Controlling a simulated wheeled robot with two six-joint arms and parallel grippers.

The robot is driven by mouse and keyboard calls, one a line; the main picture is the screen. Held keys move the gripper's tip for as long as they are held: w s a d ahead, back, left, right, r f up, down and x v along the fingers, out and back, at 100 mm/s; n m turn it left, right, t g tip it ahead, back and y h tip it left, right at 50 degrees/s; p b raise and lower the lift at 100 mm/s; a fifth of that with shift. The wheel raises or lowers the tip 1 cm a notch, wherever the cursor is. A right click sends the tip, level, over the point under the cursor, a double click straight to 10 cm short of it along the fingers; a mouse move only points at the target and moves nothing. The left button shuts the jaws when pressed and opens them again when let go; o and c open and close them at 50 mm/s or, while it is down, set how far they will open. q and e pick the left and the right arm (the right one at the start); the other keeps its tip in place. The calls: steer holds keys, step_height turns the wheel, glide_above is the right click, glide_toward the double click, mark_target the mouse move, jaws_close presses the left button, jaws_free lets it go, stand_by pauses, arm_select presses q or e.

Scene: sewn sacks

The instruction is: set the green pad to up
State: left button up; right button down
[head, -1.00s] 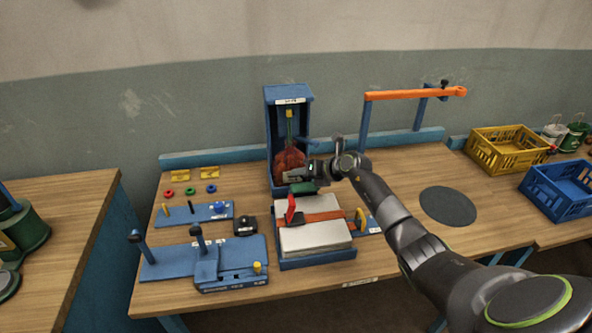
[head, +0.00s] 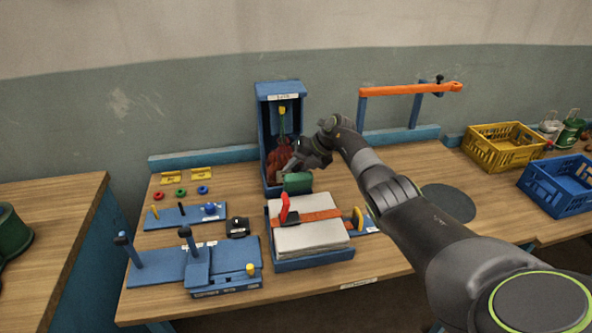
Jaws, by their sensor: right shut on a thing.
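The green pad (head: 298,182) shows at the front right of the tall blue box (head: 280,91), just behind the stack of white sheets. My right gripper (head: 289,170) reaches in from the right and points down and left at the pad's upper edge. It is shut on the green pad, though its fingertips are small and partly hidden. A reddish net sack (head: 277,163) sits inside the box behind the gripper. My left gripper is out of view.
White sheets (head: 308,237) with an orange strap lie in a blue tray just in front. Blue fixtures with posts (head: 196,265) stand at left. An orange bar (head: 410,90) stands at back right. Yellow (head: 503,152) and blue (head: 556,192) crates are far right.

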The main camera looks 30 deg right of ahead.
stand_by(0.3)
steer(key=c, duration=1.2)
jaws_free()
steer(key=shift+w, duration=0.1)
steer(key=shift+s+d+r, duration=0.25)
steer(key=shift+d+r, duration=0.05)
steer(key=shift+r, duration=0.1)
steer(key=b+v, duration=0.3)
steer(key=v, duration=1.3)
steer(key=shift+s, duration=0.1)
